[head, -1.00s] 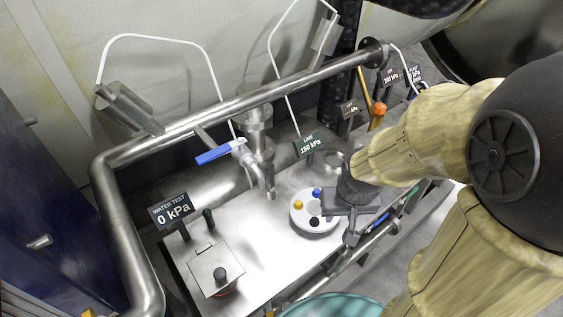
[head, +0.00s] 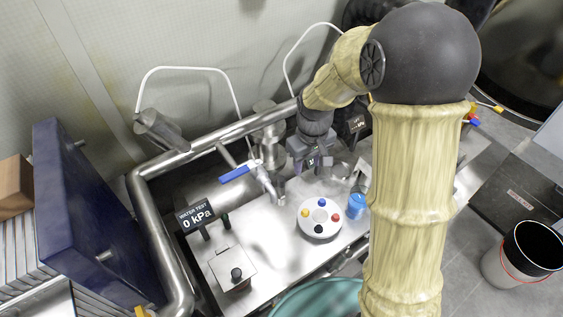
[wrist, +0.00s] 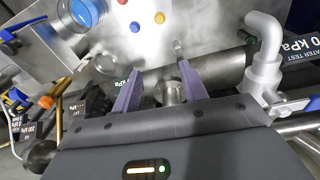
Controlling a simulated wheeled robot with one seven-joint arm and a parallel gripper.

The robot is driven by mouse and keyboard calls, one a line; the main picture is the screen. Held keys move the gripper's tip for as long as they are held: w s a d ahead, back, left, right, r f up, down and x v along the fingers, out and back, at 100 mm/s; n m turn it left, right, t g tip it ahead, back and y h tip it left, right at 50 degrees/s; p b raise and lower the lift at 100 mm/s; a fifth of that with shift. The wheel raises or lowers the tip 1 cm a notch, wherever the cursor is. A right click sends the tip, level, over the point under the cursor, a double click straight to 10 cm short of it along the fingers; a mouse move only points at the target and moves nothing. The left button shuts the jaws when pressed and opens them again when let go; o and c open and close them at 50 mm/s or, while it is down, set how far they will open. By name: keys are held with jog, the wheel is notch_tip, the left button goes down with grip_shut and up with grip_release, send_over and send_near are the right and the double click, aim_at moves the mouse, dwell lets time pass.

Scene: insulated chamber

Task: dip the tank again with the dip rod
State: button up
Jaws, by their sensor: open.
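My gripper (head: 317,166) is over the back part of the steel bench, just right of the blue-handled valve (head: 240,170). In the wrist view its two purple fingers (wrist: 160,67) are spread, with nothing held between them. A short metal cylinder (wrist: 173,90) shows between the fingers near the palm. A small grey knob-ended piece (wrist: 178,47) lies just beyond the fingertips; I cannot tell whether it is the dip rod. The steel bench top (head: 275,235) carries a square hatch lid (head: 230,266) at front left. I cannot clearly make out the dip rod or a tank opening.
A white disc with coloured knobs (head: 320,230) and a blue cup (head: 357,207) stand on the bench. A thick steel rail (head: 150,235) runs along its left and back. The "WATER TEST 0 kPa" sign (head: 195,215) stands at left. A teal tub (head: 310,300) is at front.

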jog(key=w+a+r+n+g+p, duration=0.1)
jog(key=w+a+r+n+p, duration=0.2)
jog(key=w+a+r+p, duration=0.25)
jog(key=p, duration=0.5)
send_near(281, 178)
notch_tip(281, 178, down, 10)
jog(key=shift+r, duration=0.2)
jog(key=shift+s, duration=0.1)
grip_shut()
